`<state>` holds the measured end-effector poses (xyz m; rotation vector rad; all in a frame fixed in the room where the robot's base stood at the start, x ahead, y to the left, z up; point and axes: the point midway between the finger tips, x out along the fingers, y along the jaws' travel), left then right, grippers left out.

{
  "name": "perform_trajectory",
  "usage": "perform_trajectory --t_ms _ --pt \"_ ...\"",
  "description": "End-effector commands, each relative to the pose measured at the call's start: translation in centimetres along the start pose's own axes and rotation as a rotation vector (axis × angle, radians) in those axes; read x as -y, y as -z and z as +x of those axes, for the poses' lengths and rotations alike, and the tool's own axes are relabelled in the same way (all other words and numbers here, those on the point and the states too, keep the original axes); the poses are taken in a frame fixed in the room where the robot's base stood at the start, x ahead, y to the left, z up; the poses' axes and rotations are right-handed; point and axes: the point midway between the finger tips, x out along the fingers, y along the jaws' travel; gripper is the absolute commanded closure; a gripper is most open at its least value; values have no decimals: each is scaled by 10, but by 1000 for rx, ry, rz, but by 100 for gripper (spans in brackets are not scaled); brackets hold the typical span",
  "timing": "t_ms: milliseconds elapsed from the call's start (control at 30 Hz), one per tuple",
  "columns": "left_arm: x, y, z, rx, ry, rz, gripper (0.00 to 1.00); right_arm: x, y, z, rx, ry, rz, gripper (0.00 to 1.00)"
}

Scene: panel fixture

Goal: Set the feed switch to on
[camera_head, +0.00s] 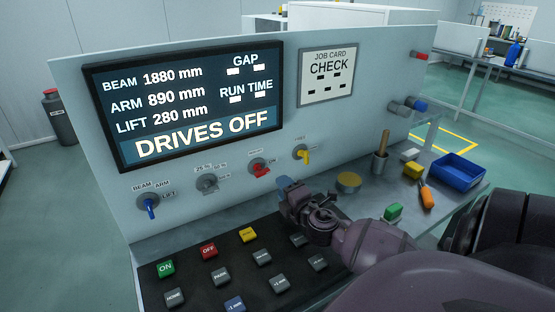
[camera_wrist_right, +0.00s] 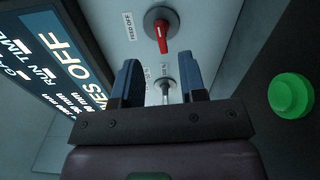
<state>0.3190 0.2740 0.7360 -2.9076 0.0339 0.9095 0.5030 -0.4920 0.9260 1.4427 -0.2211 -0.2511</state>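The feed switch (camera_head: 259,168) is a red-handled rotary knob on the upright panel below the screen; its label is too small to read in the head view. In the right wrist view the feed switch (camera_wrist_right: 160,30) shows a red handle beside a label reading FEED OFF. My right gripper (camera_head: 287,187) is in front of the panel, to the right of and below the red knob, apart from it. In the right wrist view the right gripper (camera_wrist_right: 163,78) has its two blue fingers spread with nothing held between them. My left gripper is not in view.
A grey knob (camera_head: 207,183) and a blue knob (camera_head: 150,207) sit left of the switch, a yellow knob (camera_head: 303,153) right. Below lies a black button deck (camera_head: 205,290). The screen (camera_head: 190,100) reads DRIVES OFF. A blue bin (camera_head: 459,171) and tools occupy the right shelf.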

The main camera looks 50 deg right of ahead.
Motion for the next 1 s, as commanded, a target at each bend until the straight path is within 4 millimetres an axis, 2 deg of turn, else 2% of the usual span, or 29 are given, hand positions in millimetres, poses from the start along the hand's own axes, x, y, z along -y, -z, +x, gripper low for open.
perform_trajectory --t_ms 200,467,567,733,867,1000 --pt "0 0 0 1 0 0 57 0 0 -13 1 0 -1 62" --pt "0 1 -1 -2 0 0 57 0 0 -14 1 -1 -1 62" --pt "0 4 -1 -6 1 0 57 -3 0 -13 1 -4 0 48" --pt "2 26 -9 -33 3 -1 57 -28 2 -12 16 -30 42 23" --pt "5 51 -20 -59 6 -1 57 -49 -3 -11 69 -53 87 23" --pt "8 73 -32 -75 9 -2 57 -64 -9 -10 129 -89 11 23"
